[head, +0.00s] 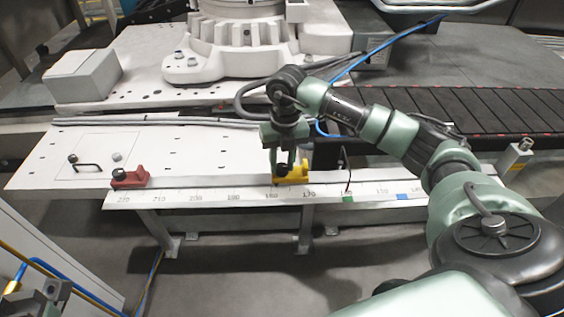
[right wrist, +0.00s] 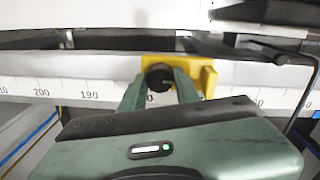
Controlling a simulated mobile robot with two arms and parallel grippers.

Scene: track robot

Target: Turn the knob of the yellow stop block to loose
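The yellow stop block (head: 294,174) sits on the front rail near the 180 and 170 marks. In the right wrist view the yellow block (right wrist: 205,75) carries a round black knob (right wrist: 160,77) facing the camera. My right gripper (head: 284,170) points down at the block in the head view and partly covers it. In the right wrist view its two green fingers (right wrist: 160,88) stand on either side of the knob, with no clear gap between fingers and knob. A light mark shows on the knob's face. My left gripper does not show clearly in the head view.
A red stop block (head: 130,178) with a dark knob sits further left on the rail. The numbered scale (head: 230,194) runs along the front edge, with green and blue marks (head: 403,197) to the right. A thin black bent rod (head: 347,170) stands right of the yellow block.

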